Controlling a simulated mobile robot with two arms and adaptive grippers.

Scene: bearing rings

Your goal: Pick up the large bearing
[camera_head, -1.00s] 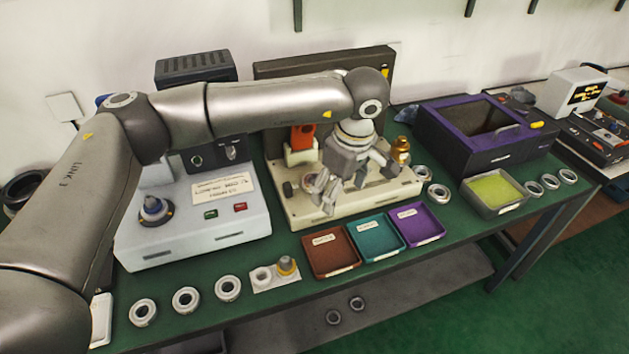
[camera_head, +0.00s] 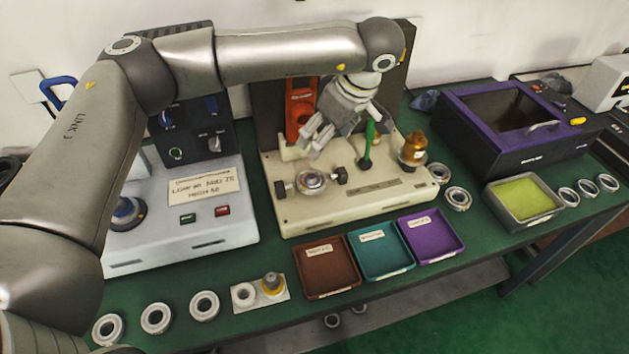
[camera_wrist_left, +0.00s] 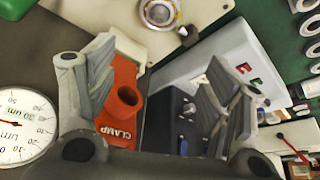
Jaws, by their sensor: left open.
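A bearing ring (camera_head: 311,181) sits in the cream fixture (camera_head: 400,197), between two dark knobs; it also shows at the top of the wrist view (camera_wrist_left: 159,12). More rings stand on the bench: a front left row with one ring (camera_head: 204,305), a ring (camera_head: 458,198) right of the fixture, and several at the far right (camera_head: 588,190). I cannot tell which one is the large bearing. My left gripper (camera_head: 314,139) is open and empty above the back of the fixture, beside the red clamp (camera_head: 300,107). In the wrist view its fingers (camera_wrist_left: 160,88) are spread apart.
A green post (camera_head: 370,138) and a brass part (camera_head: 413,147) rise from the fixture. A grey control box (camera_head: 190,240) stands left. Brown (camera_head: 325,289), teal (camera_head: 381,272) and purple (camera_head: 432,249) trays lie in front. A purple-trimmed box (camera_head: 480,143) stands right.

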